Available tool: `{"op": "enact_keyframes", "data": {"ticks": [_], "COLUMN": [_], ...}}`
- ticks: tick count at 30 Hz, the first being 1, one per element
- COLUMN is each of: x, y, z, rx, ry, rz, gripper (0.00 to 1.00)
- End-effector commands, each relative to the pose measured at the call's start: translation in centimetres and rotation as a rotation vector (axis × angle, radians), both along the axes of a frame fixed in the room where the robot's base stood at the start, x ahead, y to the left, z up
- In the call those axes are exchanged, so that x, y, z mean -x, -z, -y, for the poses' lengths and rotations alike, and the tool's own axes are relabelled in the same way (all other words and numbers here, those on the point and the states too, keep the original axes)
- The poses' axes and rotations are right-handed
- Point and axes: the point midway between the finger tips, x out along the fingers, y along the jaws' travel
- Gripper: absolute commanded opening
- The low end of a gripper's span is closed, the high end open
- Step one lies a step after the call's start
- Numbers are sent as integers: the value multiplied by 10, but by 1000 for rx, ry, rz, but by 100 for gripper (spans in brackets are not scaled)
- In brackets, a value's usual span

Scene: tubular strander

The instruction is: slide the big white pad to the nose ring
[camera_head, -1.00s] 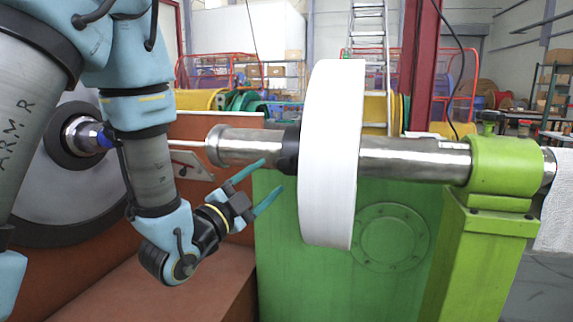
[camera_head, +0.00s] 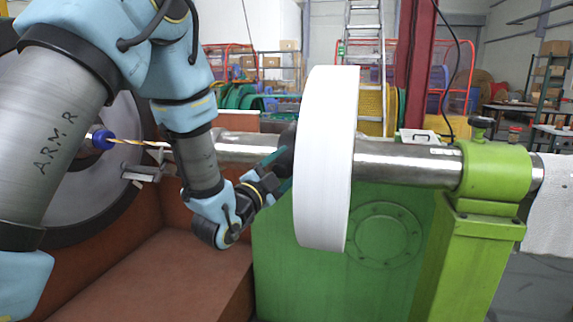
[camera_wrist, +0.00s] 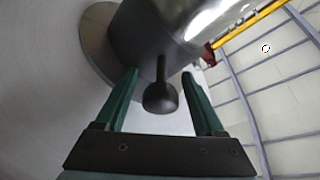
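The big white pad (camera_head: 327,160) is a thick upright disc around a horizontal steel shaft (camera_head: 405,160). A dark collar (camera_head: 288,138) sits against its left face; in the wrist view the collar (camera_wrist: 140,35) carries a dark round-ended knob (camera_wrist: 160,97). The pad's pale face (camera_wrist: 40,80) fills the left of that view. My gripper (camera_head: 283,165) is at the collar, left of the pad. In the wrist view its two green fingers (camera_wrist: 163,92) are open, with the knob between them; I cannot tell contact. The shaft's left end is partly hidden by my arm, and I cannot identify the nose ring.
A green bearing stand (camera_head: 492,175) holds the shaft's right end. A green machine wall (camera_head: 390,270) stands behind and below the pad. A brown trough (camera_head: 165,275) lies below my arm. A blue-collared drill-like rod (camera_head: 104,140) is at the left, near a large grey disc.

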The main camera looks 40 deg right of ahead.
Motion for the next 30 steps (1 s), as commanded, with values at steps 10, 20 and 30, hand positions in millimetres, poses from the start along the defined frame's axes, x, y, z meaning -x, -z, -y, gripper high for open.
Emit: {"op": "enact_keyframes", "data": {"ticks": [10, 20, 30], "x": [0, 0, 0], "y": [0, 0, 0], "z": [0, 0, 0], "rx": [0, 0, 0], "ry": [0, 0, 0], "rz": [0, 0, 0], "gripper": [32, 0, 0]}}
